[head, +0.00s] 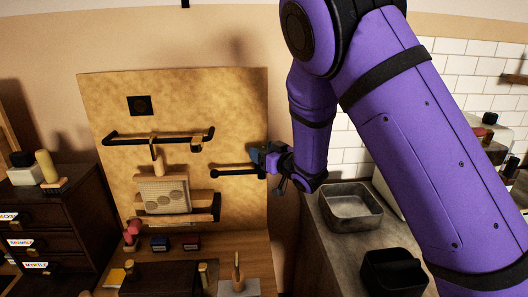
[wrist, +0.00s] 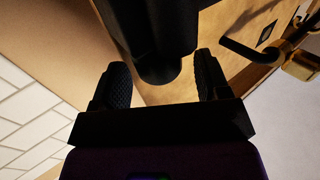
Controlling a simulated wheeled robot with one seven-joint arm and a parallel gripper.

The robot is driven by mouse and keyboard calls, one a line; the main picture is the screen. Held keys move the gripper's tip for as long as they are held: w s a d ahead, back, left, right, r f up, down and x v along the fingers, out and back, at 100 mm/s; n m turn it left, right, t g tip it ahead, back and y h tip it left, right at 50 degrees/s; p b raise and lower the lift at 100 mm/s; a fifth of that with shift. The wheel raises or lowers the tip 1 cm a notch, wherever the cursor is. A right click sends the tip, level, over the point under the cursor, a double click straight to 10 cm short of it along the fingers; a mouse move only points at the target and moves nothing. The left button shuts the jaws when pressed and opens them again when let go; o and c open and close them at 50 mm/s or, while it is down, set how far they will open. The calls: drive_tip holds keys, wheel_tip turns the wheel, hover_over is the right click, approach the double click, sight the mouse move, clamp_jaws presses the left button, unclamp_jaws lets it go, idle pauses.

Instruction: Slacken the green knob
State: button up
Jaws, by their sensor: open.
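I cannot make out a clearly green knob in either view. In the head view my gripper (head: 262,158) is at the right edge of the tan board (head: 180,90), by the right end of a black bar (head: 235,171). A small dark teal part shows there, and I cannot tell whether it is the knob or part of my gripper. In the wrist view my gripper (wrist: 162,68) has its two ribbed black fingers apart. A thick black cylinder (wrist: 160,30) reaches down between or just beyond them. I see gaps beside it, and I cannot tell whether the fingers touch it.
A black rail (head: 160,138) with a brass fitting and a grey speckled box (head: 164,196) are on the board to the left. A dark drawer cabinet (head: 45,225) stands far left. A metal basin (head: 350,205) and a black bin (head: 393,272) are on the right counter.

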drive_tip(key=shift+a, duration=0.1)
drive_tip(key=c, duration=0.9)
drive_tip(key=shift+w, duration=0.1)
drive_tip(key=n+g+y, duration=0.2)
drive_tip(key=g+y, duration=0.1)
drive_tip(key=n+g+y, duration=0.1)
drive_tip(key=n, duration=0.1)
drive_tip(key=shift+w+d+g+y, duration=0.2)
drive_tip(key=shift+d+g+y, duration=0.1)
drive_tip(key=shift+g, duration=0.1)
drive_tip(key=n+g+y, duration=0.1)
drive_tip(key=n+g, duration=0.1)
drive_tip(key=g, duration=0.2)
drive_tip(key=n+g+y, duration=0.1)
drive_tip(key=n+g, duration=0.2)
drive_tip(key=shift+w+n+g+y, duration=0.2)
drive_tip(key=shift+n+g+y, duration=0.1)
drive_tip(key=shift+g+y, duration=0.1)
drive_tip(key=shift+g, duration=0.3)
drive_tip(key=o, duration=0.9)
